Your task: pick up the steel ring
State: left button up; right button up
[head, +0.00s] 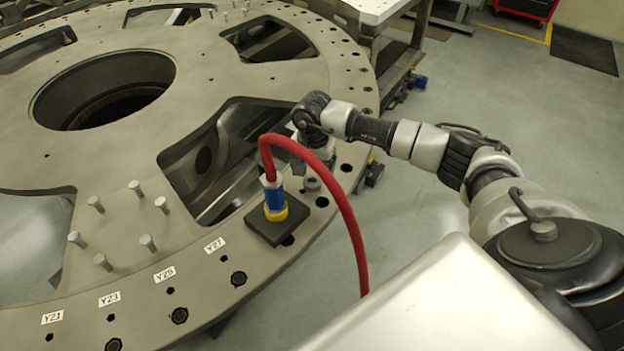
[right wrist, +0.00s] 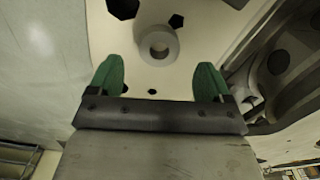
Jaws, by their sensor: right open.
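The steel ring (head: 312,184) is a small grey ring lying on the turret plate (head: 330,88) near its outer rim, right of the black block. In the right wrist view the ring (right wrist: 158,46) lies on the pale plate surface, just beyond and between the green fingertips. My right gripper (head: 316,164) is close to the ring in the head view, partly behind the red hose. In the right wrist view the gripper (right wrist: 159,75) has its two fingers wide apart with nothing between them. My left gripper is not in view.
A red hose (head: 345,215) arches from a blue and yellow fitting (head: 274,198) on a black block (head: 263,232), passing in front of my right gripper. Several bolts stand upright on the plate at left. A large opening (head: 215,165) lies left of the gripper.

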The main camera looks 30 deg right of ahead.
aim_at(313, 184)
notch_tip(313, 184, down, 2)
jog(key=shift+s+a+f+p, duration=0.1)
jog(key=shift+s+f+p, duration=0.05)
jog(key=shift+f+p, duration=0.15)
jog(key=shift+f, duration=0.45)
jog(key=c, duration=0.4)
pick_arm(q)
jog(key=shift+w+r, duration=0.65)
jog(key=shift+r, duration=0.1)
pick_arm(e)
jog(key=c, duration=0.7)
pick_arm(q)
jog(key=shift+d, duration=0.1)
